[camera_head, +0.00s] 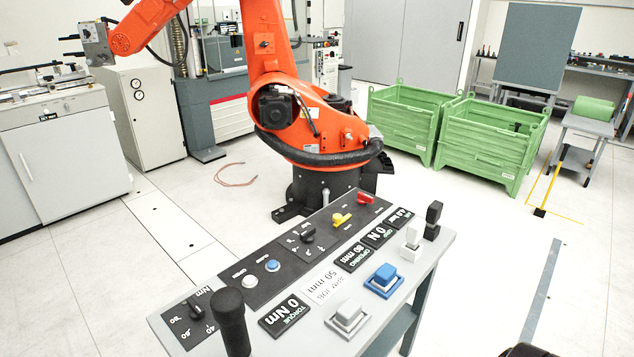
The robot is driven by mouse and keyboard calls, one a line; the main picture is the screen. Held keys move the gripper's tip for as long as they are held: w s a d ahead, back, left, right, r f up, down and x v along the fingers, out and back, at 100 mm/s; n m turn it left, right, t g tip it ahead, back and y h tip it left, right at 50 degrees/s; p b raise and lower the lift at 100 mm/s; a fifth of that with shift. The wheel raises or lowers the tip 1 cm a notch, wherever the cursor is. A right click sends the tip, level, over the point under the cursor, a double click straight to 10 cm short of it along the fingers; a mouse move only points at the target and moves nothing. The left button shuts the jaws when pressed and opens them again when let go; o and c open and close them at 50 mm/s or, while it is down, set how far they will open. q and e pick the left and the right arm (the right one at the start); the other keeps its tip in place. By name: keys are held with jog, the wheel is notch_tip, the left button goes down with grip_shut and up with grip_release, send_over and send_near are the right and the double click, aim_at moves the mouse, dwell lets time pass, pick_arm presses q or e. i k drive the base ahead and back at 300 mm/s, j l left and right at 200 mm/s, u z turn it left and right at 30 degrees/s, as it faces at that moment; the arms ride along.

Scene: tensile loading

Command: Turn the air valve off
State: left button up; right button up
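A control console (437,262) stands in front of me with a dark control strip along its far side. Near the strip's far right end is a red handle (366,198). A yellow handle (341,219) is next to it on the left. A small bar readout (400,217) lies close to the red handle. The writing beside the handles is too small to read, so I cannot tell for certain which is the air valve or its setting. Neither of my grippers shows clearly in view.
The console also carries a black selector knob (308,235), a blue button (272,265), a blue block (383,279), a grey block (347,316) and a tall black lever (231,318). An orange robot arm (305,145) stands behind it. Green crates (492,145) stand at the back right.

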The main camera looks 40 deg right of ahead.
aim_at(363, 198)
jog(key=l+u, duration=0.1)
jog(key=l, duration=0.45)
jog(key=l+u, duration=0.15)
jog(key=l, duration=0.4)
jog(key=l+u, duration=0.1)
jog(key=l, duration=0.45)
jog(key=k+l+u, duration=0.15)
jog(key=l, duration=0.35)
jog(key=l+u, duration=0.1)
jog(key=l, duration=0.45)
jog(key=k+l+u, duration=0.15)
jog(key=l, duration=0.35)
